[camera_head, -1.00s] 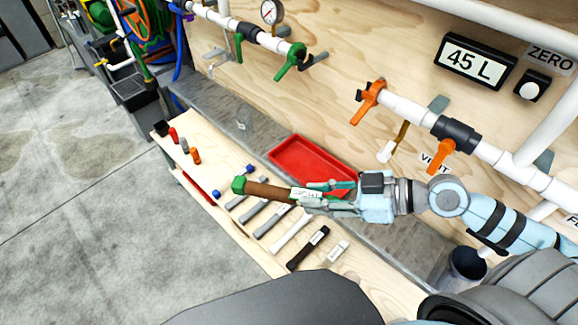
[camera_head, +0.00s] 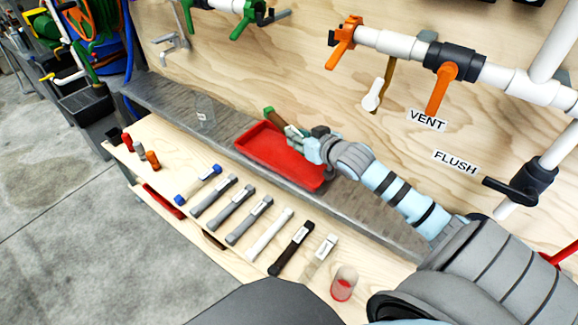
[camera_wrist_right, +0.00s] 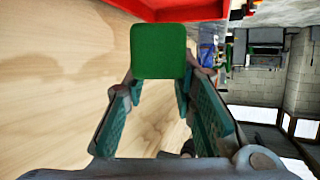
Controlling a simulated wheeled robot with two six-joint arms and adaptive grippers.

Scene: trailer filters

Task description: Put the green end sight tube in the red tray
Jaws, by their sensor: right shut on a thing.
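The green end sight tube (camera_head: 278,120) is brown with a green end and is held above the back edge of the red tray (camera_head: 270,153). My right gripper (camera_head: 299,136) is shut on it, close to the wall. In the right wrist view the tube's square green end (camera_wrist_right: 158,50) shows between the gripper's fingers, with part of the red tray (camera_wrist_right: 185,12) at the top edge. The part of the tube inside the fingers is hidden. The tray looks empty where it shows. My left gripper is not in view.
The tray stands on a grey ledge (camera_head: 175,110) against the plywood wall. Several other tubes, such as a white one (camera_head: 270,234) and a black one (camera_head: 291,248), lie on the wooden bench in front. Pipes with orange valve handles (camera_head: 440,88) stick out from the wall.

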